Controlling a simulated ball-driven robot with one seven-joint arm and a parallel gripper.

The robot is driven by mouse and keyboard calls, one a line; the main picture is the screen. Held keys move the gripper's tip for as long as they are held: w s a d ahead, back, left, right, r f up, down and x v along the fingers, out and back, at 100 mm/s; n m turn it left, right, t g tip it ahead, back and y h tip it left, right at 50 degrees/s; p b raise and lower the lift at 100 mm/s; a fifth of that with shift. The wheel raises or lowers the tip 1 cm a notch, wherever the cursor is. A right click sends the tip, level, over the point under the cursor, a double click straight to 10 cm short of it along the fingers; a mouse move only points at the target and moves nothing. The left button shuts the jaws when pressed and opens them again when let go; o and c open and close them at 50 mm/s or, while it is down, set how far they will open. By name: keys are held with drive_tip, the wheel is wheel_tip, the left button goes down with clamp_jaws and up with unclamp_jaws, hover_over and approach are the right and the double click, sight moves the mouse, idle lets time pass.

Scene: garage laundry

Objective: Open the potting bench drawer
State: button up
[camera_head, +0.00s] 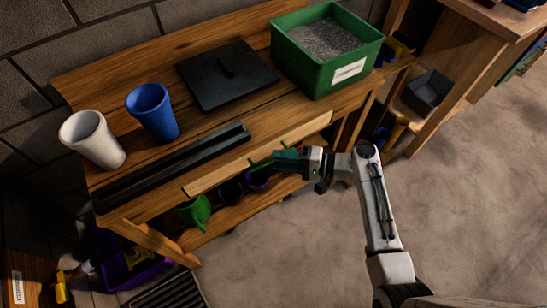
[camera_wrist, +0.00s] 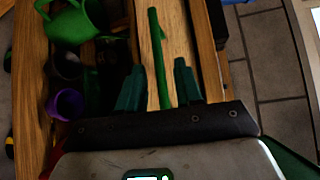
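The potting bench (camera_head: 160,65) is wooden and stands against a block wall. Its drawer has a pale wooden front (camera_head: 215,178), which looks about flush with the bench; no clear gap shows. A thin green bar handle (camera_head: 284,143) runs along the front, partly hidden by my gripper (camera_head: 275,160). In the wrist view the handle (camera_wrist: 159,58) runs lengthwise between my two dark green fingers, against the pale drawer front (camera_wrist: 180,40). My gripper (camera_wrist: 159,85) is open, with a visible gap on each side of the handle.
On the bench top are a white cup (camera_head: 92,140), a blue cup (camera_head: 153,112), a black square lid (camera_head: 226,75), a black rail (camera_head: 170,165) and a green soil bin (camera_head: 325,78). A green watering can (camera_head: 195,212) sits below. The floor (camera_head: 470,190) at right is clear.

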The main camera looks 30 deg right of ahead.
drive_tip(key=shift+x, duration=1.4)
clamp_jaws()
